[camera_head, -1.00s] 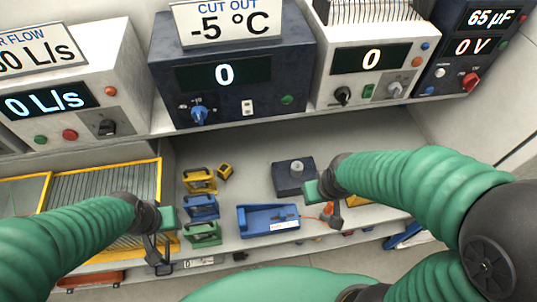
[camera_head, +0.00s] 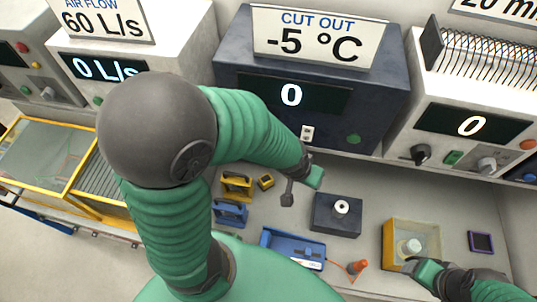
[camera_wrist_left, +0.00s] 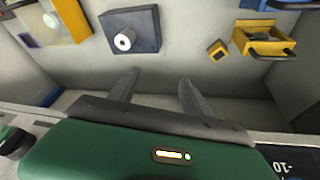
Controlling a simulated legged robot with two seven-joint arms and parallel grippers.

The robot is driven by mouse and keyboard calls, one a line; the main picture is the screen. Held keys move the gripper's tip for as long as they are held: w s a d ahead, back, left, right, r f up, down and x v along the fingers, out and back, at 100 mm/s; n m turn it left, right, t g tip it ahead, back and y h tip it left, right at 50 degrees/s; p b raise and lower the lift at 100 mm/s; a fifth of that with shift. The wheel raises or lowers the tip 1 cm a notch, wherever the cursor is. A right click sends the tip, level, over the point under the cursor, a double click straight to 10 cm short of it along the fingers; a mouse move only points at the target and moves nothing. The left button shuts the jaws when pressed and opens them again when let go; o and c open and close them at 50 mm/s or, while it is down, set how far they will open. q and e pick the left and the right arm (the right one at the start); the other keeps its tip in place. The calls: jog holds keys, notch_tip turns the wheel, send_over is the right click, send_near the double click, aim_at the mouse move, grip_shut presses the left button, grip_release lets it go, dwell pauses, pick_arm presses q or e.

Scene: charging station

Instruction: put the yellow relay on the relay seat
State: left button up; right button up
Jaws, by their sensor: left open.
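A small yellow block with a dark face (camera_head: 265,181), which looks like the yellow relay, lies on the bench beside a yellow handled piece (camera_head: 237,185). The block also shows in the left wrist view (camera_wrist_left: 217,49). My left gripper (camera_head: 290,192) is over the bench, right of the block and apart from it. In the left wrist view its two fingers (camera_wrist_left: 157,88) are spread and empty. I cannot tell for sure which thing is the relay seat; a dark square piece (camera_head: 481,241) lies at the right. My right gripper (camera_head: 418,268) is at the front of a yellow-framed box; its fingers are unclear.
A dark block with a white round top (camera_head: 337,215) stands right of my left gripper. The yellow-framed box (camera_head: 410,240) is further right. A blue tray (camera_head: 292,248) and a blue handled piece (camera_head: 230,213) are nearer the front. Instrument cabinets (camera_head: 310,85) line the back.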

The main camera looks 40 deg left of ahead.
pick_arm(q)
jog(key=w+d+f+n+t+y+b, duration=0.1)
jog(key=w+f+n+t+b, duration=0.15)
jog(key=w+f+b, duration=0.35)
jog(key=n+g+y+b, duration=0.3)
jog(key=n+y+b, duration=0.4)
jog(key=n+y, duration=0.4)
send_over(269, 183)
jog(key=d, duration=0.2)
notch_tip(269, 183, down, 11)
jog(key=y, duration=0.1)
jog(key=shift+m+y, duration=0.3)
jog(key=shift+m, duration=0.05)
jog(key=f, duration=0.5)
jog(key=f+b, duration=0.1)
jog(key=f, duration=0.1)
jog(key=shift+s+f, duration=0.4)
jog(key=x, duration=0.7)
jog(key=shift+w+a+r, duration=0.1)
jog(key=shift+w+a, duration=0.15)
jog(key=c, duration=0.5)
grip_shut()
